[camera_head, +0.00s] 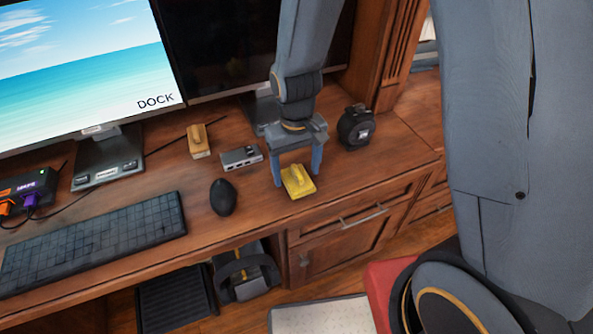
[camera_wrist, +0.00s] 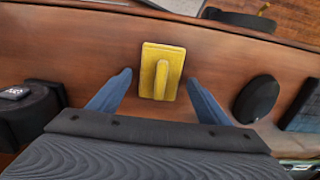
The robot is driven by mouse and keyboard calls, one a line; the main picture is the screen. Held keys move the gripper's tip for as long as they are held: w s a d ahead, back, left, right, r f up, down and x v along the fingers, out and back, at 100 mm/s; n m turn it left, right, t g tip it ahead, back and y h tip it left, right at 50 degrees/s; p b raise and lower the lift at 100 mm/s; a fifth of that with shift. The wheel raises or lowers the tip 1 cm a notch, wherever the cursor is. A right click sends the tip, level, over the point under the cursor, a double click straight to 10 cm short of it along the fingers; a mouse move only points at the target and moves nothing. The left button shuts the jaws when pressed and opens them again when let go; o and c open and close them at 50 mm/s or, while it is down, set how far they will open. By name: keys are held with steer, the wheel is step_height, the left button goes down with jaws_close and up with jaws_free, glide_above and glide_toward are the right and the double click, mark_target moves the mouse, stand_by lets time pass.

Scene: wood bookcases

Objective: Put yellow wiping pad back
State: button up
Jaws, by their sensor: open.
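The yellow wiping pad (camera_head: 298,181) lies on the wooden desk near its front edge, with its raised handle on top. In the wrist view the pad (camera_wrist: 161,72) lies just beyond and between the fingertips. My gripper (camera_head: 297,180) is open above the desk, with its two blue fingers pointing down on either side of the pad. In the wrist view my gripper (camera_wrist: 161,86) shows its fingers apart, with gaps between them and the pad. Nothing is held.
A tan wooden block-like pad (camera_head: 198,142) and a grey hub (camera_head: 241,158) stand to the left. A black mouse (camera_head: 223,197) and keyboard (camera_head: 95,240) are further left. A black tape-measure-like object (camera_head: 356,128) stands to the right. Monitors stand behind.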

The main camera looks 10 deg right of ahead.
mark_target(296, 169)
step_height(296, 169, up, 11)
steer(key=s+d+m, duration=0.3)
steer(key=s+d, duration=0.5)
steer(key=d, duration=0.4)
steer(key=shift+d+b, duration=0.4)
steer(key=shift+b, duration=0.05)
steer(key=shift+f, duration=0.1)
stand_by(1.3)
